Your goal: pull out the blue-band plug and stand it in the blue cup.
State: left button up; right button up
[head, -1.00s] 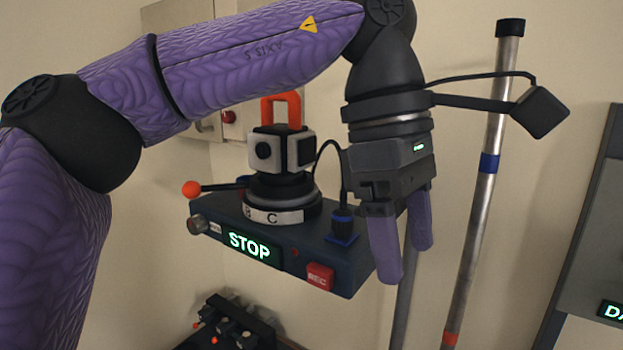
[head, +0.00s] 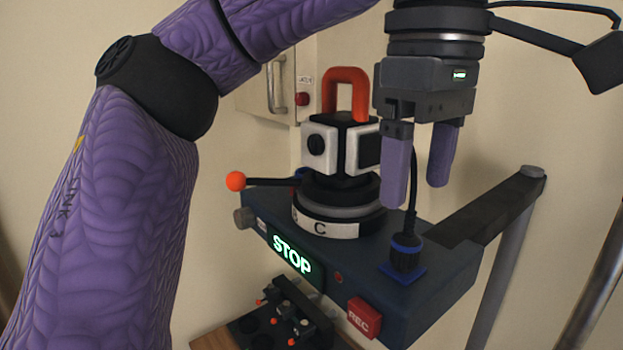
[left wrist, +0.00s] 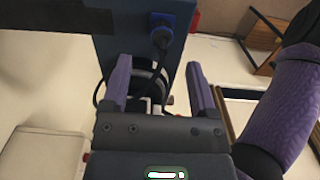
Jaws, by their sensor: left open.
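The blue-band plug (head: 406,252) is dark with a blue collar. It stands upright in a blue square socket plate (head: 403,274) on the right part of the dark blue console, with its black cable rising from its top. My left gripper (head: 418,188) is open and empty, its two purple fingers pointing down above the plug and apart from it. In the left wrist view the plug (left wrist: 160,38) shows beyond the fingertips, roughly between the fingers (left wrist: 158,72). I cannot make out the blue cup. My right gripper is out of view.
The console (head: 437,290) carries a STOP display, a red REC button (head: 364,318) and a turret with an orange handle (head: 346,90). An orange-knobbed lever (head: 236,181) sticks out left. A dark arm and grey post (head: 505,260) stand right. A small rack (head: 290,318) sits below.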

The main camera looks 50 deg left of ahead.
aim_at(407, 235)
pick_arm(q)
jog(key=f, duration=0.2)
jog(key=shift+s+a+f, duration=0.1)
jog(key=shift+s+f, duration=0.1)
jog(key=shift+f, duration=0.15)
notch_tip(407, 235, down, 3)
jog(key=shift+r+b, duration=0.15)
jog(key=shift+b, duration=0.85)
jog(key=shift+f+b, duration=0.45)
jog(key=shift+f, duration=0.2)
jog(key=shift+r+p, duration=0.1)
jog(key=shift+p, duration=0.45)
grip_shut()
